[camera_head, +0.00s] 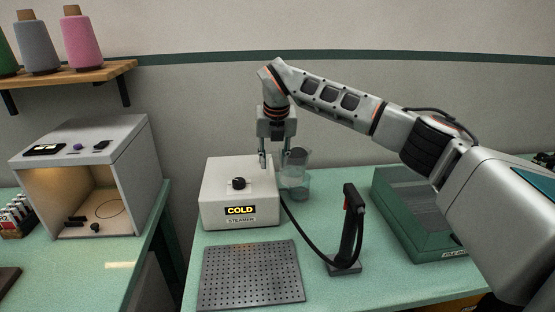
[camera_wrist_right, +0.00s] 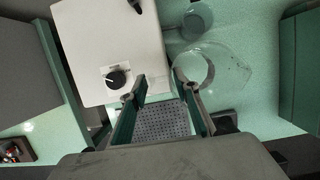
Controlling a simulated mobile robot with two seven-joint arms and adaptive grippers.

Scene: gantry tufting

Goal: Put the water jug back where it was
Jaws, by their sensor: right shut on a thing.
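The clear water jug (camera_head: 297,176) is upright just right of the steamer (camera_head: 240,190), with some water low in it. My right gripper (camera_head: 275,158) points down at the jug's upper left side, with its jaws shut on the jug. In the right wrist view, the jug's wide clear rim (camera_wrist_right: 235,66) lies beside one finger of the right gripper (camera_wrist_right: 158,92). The exact grip point is hard to see. I cannot tell whether the jug's base touches the table. My left gripper is out of view.
A perforated dark mat (camera_head: 250,275) lies in front of the steamer. A black hand-held tool (camera_head: 347,235) stands on its base right of it, with a hose to the steamer. A green case (camera_head: 405,215) is at the right. The table (camera_head: 305,265) has free room between them.

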